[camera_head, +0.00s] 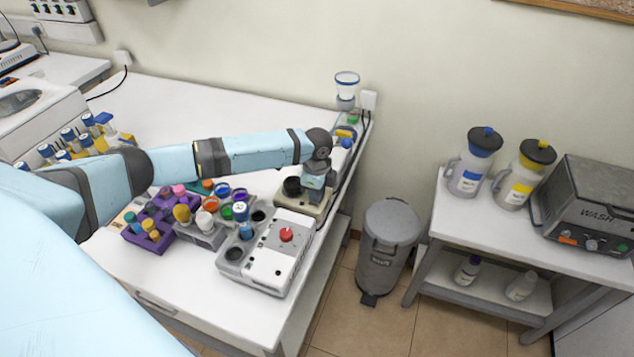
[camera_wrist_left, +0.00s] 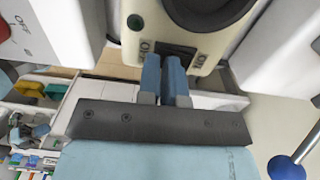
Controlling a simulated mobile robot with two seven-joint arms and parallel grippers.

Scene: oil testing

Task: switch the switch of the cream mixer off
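The cream mixer (camera_head: 318,207) stands on the table near its right edge, with a dark round cup holder on top. My left gripper (camera_head: 313,196) reaches down over the mixer in the head view. In the wrist view the left gripper (camera_wrist_left: 165,62) has its blue fingers together, empty, with the tips at the switch and covering part of it. I cannot tell whether they touch it. My right gripper is not in view.
A white-and-grey device with a red knob (camera_head: 286,235) stands close in front of the mixer. A purple rack (camera_head: 150,246) and several colored jars stand to the left. A grey bin (camera_head: 385,245) stands on the floor at right.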

